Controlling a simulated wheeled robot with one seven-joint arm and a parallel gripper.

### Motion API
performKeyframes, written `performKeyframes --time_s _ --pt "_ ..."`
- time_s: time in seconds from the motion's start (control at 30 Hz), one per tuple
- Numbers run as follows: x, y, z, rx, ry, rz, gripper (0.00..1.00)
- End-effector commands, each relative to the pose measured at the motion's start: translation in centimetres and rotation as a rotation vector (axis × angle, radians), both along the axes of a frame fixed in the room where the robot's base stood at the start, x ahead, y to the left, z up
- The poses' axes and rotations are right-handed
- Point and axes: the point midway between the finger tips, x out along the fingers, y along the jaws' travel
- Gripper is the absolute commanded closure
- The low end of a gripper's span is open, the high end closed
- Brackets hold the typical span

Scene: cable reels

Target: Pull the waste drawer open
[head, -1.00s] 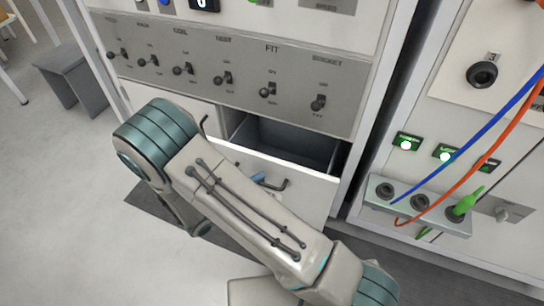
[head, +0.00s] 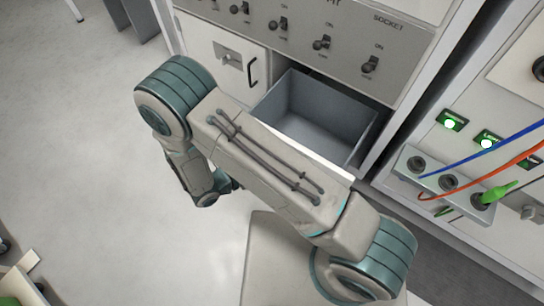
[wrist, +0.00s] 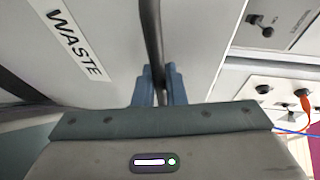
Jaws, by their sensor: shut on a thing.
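The waste drawer (head: 318,122) stands pulled out of the cabinet in the head view, and I look down into its grey, empty-looking inside. My arm covers most of its front there. In the wrist view the drawer front (wrist: 110,25) carries a "WASTE" label (wrist: 75,43). A dark bar handle (wrist: 152,45) runs down between the two blue fingers of my gripper (wrist: 157,88), which is shut on it. In the head view the gripper is hidden behind my arm.
A white cupboard door (head: 222,58) with a dark handle is left of the drawer. A switch panel (head: 330,35) is above it. At right, a socket block (head: 445,180) holds blue, orange and green cables. The floor (head: 110,190) at left is clear.

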Motion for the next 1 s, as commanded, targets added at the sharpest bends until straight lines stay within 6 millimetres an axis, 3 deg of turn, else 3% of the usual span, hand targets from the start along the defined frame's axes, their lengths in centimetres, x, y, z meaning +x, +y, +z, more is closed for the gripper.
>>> performKeyframes --time_s 0.03,0.1,0.47,0.63,1.0 --pt "0.0 0.0 0.0 0.002 0.001 0.001 0.87" --pt "0.0 0.0 0.0 0.002 0.001 0.001 0.68" --pt "-0.2 0.3 0.1 0.002 0.0 0.001 0.68" --pt "-1.6 2.3 0.6 0.003 0.001 0.003 0.68" --pt "-6.4 8.7 2.0 0.003 0.001 0.002 0.68"
